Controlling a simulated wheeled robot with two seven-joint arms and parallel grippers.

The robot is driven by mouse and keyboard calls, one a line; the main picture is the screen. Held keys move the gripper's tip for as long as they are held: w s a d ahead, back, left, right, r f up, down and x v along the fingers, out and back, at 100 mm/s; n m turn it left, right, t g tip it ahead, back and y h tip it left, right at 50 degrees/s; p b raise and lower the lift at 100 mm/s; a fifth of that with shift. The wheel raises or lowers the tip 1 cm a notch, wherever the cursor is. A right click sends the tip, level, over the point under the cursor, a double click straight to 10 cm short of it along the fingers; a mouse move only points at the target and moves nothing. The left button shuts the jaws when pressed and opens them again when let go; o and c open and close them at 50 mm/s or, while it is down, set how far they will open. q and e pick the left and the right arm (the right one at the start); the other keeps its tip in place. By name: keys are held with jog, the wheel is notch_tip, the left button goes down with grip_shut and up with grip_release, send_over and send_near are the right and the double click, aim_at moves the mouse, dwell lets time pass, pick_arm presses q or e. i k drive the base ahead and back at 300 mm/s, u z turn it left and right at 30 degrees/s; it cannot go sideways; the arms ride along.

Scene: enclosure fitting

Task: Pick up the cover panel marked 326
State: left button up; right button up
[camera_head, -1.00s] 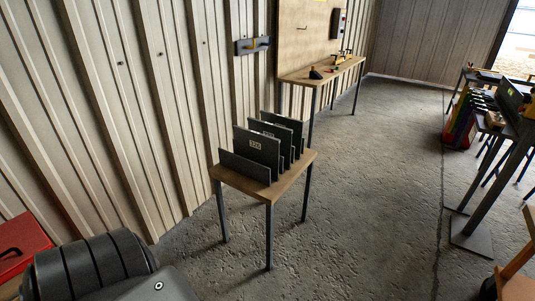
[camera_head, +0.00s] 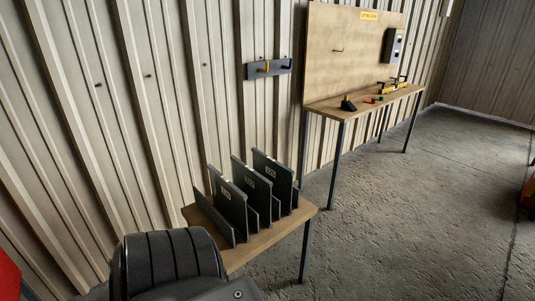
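Several dark grey cover panels stand upright in a rack on a small wooden table (camera_head: 262,240). Three tall panels carry pale labels: the near one (camera_head: 230,208), the middle one (camera_head: 256,192) and the far one (camera_head: 272,177). The labels are too small to read surely, so I cannot tell which is 326. Lower dark dividers stand between and before them. Neither gripper is in view; only a dark part of my own body shows at the bottom.
A longer wooden bench (camera_head: 365,104) with small tools stands behind, below a wooden board (camera_head: 350,50). A grey wall bracket (camera_head: 270,68) hangs on the corrugated wall. A red object (camera_head: 8,275) is at the lower left.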

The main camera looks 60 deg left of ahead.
aim_at(230, 202)
jog(key=i, duration=2.25)
jog(key=u, duration=3.1)
jog(key=k, duration=0.25)
jog(key=z, duration=0.4)
jog(key=i, duration=0.5)
jog(key=u, duration=0.05)
